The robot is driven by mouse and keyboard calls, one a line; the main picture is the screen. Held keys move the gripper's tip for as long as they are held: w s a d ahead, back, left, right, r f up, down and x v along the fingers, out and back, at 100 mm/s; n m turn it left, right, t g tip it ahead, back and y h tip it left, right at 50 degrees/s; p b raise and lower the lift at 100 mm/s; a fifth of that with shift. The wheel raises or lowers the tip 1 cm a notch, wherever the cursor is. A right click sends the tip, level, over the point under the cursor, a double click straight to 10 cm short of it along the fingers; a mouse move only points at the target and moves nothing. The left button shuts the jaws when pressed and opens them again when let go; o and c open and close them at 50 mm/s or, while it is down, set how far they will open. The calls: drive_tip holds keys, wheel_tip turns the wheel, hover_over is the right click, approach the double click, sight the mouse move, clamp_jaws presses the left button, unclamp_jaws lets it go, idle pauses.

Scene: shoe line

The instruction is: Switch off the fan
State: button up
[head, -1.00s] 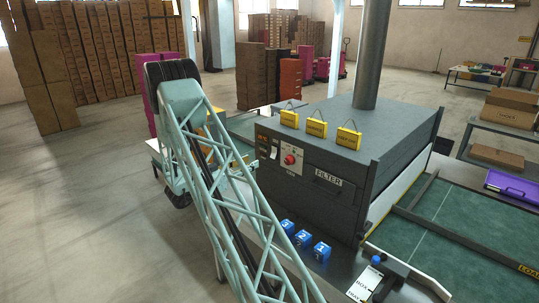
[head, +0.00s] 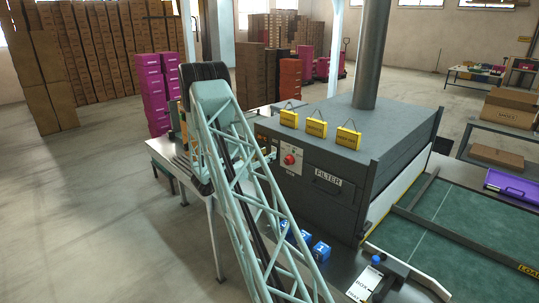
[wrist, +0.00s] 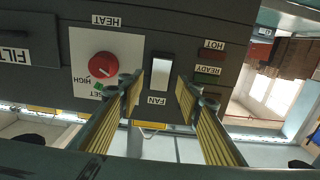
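The fan switch (wrist: 161,76) is a white rocker in a dark frame, with a FAN label (wrist: 157,101) beside it, upside down in the wrist view. It sits on the dark front of the oven (head: 335,150). I cannot tell which way the rocker is pressed. My gripper (wrist: 159,92) is open and empty. Its two yellow ribbed fingers point at the panel, one on each side of the switch in the picture. I cannot tell if they touch the panel.
The red heat knob (wrist: 103,66) on its white plate is close beside one finger. HOT and READY lamps (wrist: 208,68) are close to the other. Blue numbered blocks (head: 321,251) stand on the bench below. Yellow signs (head: 317,128) are on the oven's top.

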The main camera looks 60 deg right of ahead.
drive_tip(key=shift+s+d, duration=0.2)
drive_tip(key=shift+d, duration=0.95)
drive_tip(key=c, duration=0.8)
drive_tip(key=shift+c, duration=0.2)
drive_tip(key=shift+f+h+b, duration=0.35)
drive_tip(key=shift+h+b, duration=0.25)
drive_tip(key=shift+b, duration=0.75)
drive_tip(key=shift+f+g+h+b, duration=0.15)
drive_tip(key=shift+h+b, duration=0.55)
drive_tip(key=shift+b, duration=0.6)
drive_tip(key=shift+f+g+h+b, duration=0.15)
drive_tip(key=shift+h+b, duration=0.55)
drive_tip(key=shift+b, duration=0.6)
drive_tip(key=shift+r, duration=0.1)
